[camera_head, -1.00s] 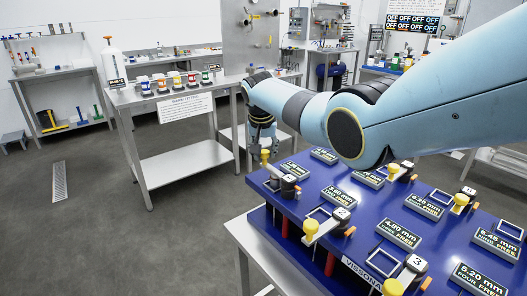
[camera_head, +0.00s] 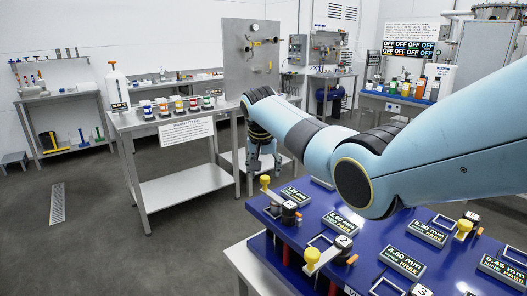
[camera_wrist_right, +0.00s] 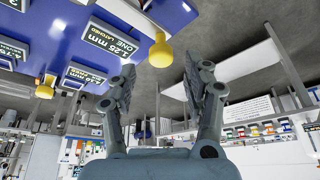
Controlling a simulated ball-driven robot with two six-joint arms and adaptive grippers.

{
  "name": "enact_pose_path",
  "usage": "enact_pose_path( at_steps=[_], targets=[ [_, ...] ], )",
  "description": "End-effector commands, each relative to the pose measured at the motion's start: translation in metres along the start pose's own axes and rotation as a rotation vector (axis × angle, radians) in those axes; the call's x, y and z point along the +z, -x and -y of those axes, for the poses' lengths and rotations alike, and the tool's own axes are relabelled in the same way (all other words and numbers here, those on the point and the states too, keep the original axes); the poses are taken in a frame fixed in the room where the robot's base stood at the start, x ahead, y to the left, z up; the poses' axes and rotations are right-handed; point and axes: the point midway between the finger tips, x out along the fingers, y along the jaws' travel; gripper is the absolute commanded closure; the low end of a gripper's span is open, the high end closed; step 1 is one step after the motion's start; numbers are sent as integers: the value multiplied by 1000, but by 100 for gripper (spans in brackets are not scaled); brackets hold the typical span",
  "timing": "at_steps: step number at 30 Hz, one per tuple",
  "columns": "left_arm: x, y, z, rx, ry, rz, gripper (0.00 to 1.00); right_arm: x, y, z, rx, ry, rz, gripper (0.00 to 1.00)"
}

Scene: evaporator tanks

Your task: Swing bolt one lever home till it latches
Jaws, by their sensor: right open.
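Bolt one's lever (camera_head: 277,196) has a yellow knob (camera_head: 265,182) at its far left end and a dark block marked 1 (camera_head: 289,208). It is at the back left corner of the blue board. The plate (camera_head: 291,195) by it reads 1.25 mm; in the right wrist view the plate (camera_wrist_right: 109,39) reads ONE LATCHED. My right gripper (camera_head: 263,168) is open and empty, just above and behind the knob. In the right wrist view the knob (camera_wrist_right: 160,52) lies beyond the open fingertips (camera_wrist_right: 157,82), between their lines and apart from them. My left gripper is not in view.
Bolt two's lever (camera_head: 326,254) stands nearer on the same blue board (camera_head: 385,236), its plate reading FREE. Several other bolts and plates lie to the right, partly under my right arm. A metal table (camera_head: 185,186) with small containers stands behind, with clear floor left.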

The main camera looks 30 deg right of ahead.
Motion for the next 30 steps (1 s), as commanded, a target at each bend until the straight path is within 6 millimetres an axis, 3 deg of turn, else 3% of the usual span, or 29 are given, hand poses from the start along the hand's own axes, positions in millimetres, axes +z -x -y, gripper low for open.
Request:
enact_pose_path(
  at_steps=[6,12,30],
  targets=[
    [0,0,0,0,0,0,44,-1,48,1,-3,0,-4,50],
    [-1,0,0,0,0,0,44,-1,78,0,-1,-1,-2,50],
    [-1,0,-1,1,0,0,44,-1,86,0,0,-1,-1,50]
  ],
)
